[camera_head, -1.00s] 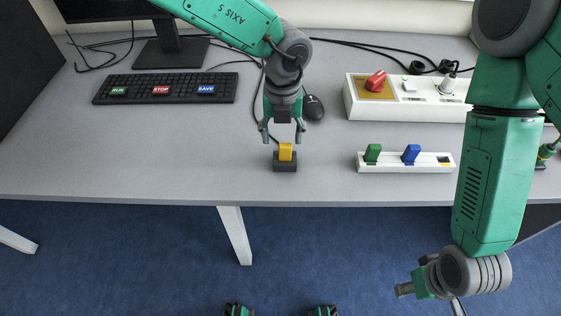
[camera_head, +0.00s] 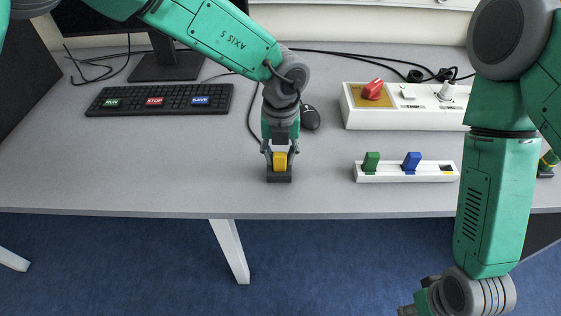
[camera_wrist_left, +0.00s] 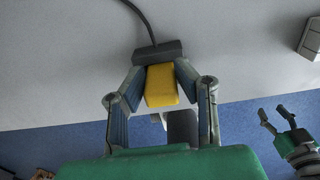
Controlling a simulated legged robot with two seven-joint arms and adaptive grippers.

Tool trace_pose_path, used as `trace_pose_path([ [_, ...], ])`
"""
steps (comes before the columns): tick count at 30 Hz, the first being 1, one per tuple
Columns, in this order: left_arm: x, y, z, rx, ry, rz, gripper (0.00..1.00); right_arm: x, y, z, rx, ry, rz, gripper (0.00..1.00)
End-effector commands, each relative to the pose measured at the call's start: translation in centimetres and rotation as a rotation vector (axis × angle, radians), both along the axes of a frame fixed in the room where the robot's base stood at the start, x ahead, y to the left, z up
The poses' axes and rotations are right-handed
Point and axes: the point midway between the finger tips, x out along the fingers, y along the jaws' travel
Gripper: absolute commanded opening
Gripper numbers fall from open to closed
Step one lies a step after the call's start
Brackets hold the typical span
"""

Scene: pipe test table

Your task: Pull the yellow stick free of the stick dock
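The yellow stick (camera_head: 279,162) stands upright in the small dark stick dock (camera_head: 279,177) near the table's front edge. My left gripper (camera_head: 279,158) reaches down over it, one finger on each side. In the left wrist view the fingertips close in on the sides of the yellow stick (camera_wrist_left: 161,86), with the dark dock (camera_wrist_left: 158,52) just beyond them. The left gripper looks shut on the stick, which is still seated in the dock. My right gripper (camera_head: 408,310) is low at the right, in front of the table, mostly cut off by the frame's bottom edge.
A white holder (camera_head: 405,177) with green and blue pieces stands to the right. Behind it is a white box (camera_head: 435,118) with a red knob. The table's front left is clear.

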Motion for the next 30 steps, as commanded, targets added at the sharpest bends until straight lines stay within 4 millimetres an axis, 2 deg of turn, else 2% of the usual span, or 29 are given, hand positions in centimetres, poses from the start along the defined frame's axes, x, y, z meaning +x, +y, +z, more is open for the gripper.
trace_pose_path([
  [5, -0.1, -0.4, 0.3, -0.015, 0.001, -0.002, 0.00, 0.0, 0.0, 0.3, 0.000, 0.000, 0.000, 0.40],
  [25, -0.1, -0.3, 3.3, -0.012, 0.000, 0.000, 0.00, 0.0, 0.0, 3.7, 0.000, 0.000, 0.000, 0.40],
  [30, -0.1, -0.1, 3.5, -0.012, 0.000, 0.000, 0.00, 0.0, 0.0, 3.9, 0.000, 0.000, 0.000, 0.40],
])
